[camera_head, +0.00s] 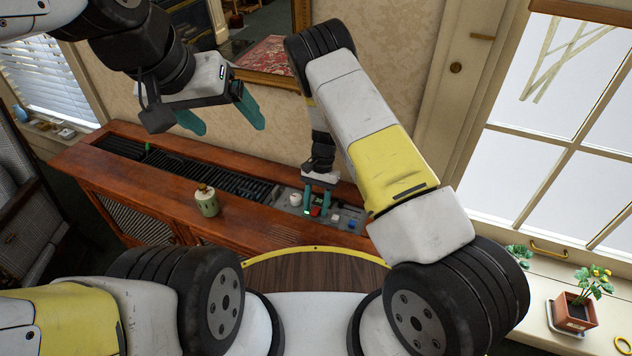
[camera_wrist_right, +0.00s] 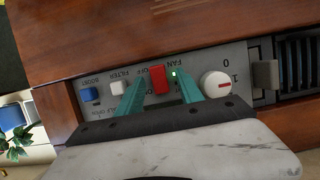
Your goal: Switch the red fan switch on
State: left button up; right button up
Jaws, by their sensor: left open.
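The red fan switch (camera_wrist_right: 158,79) is a rocker on a grey control panel, beside the upside-down lettering FAN and OFF. A small green light (camera_wrist_right: 174,73) glows next to it. I cannot tell which way the rocker is tipped. In the head view the red switch (camera_head: 315,211) shows just below my right gripper (camera_head: 317,205). In the right wrist view the teal fingers of the right gripper (camera_wrist_right: 160,80) are apart, one on each side of the switch with a gap to it. My left gripper (camera_head: 227,128) is open and empty, high above the cabinet.
The panel also holds a white knob (camera_wrist_right: 215,84), a white filter button (camera_wrist_right: 119,87) and a blue boost button (camera_wrist_right: 89,94). The panel is set in a wooden cabinet (camera_head: 150,180). A green jar (camera_head: 207,204) stands on its front edge. A potted plant (camera_head: 574,311) is at right.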

jog(key=a+v, duration=0.1)
jog(key=v, duration=0.6)
jog(key=shift+d+r, duration=0.4)
jog(key=shift+d, duration=0.15)
jog(key=shift+w, duration=0.15)
jog(key=s+d+r+n+t+y, duration=0.1)
jog(key=s+d+r+t, duration=0.15)
jog(key=r, duration=1.05)
jog(key=s+d+r+n+t+y, duration=0.1)
jog(key=s+d+r, duration=0.3)
jog(key=r, duration=0.9)
jog(key=s+d+r+n+t, duration=0.1)
jog(key=s+d+r+t, duration=0.2)
jog(key=s, duration=0.6)
jog(key=s+d+r+n+t+h, duration=0.1)
jog(key=s+d+r+n+t, duration=0.1)
jog(key=s+r, duration=0.6)
jog(key=shift+s+d+r+t, duration=0.3)
jog(key=shift+s+d+t, duration=0.25)
jog(key=shift+s+d, duration=0.25)
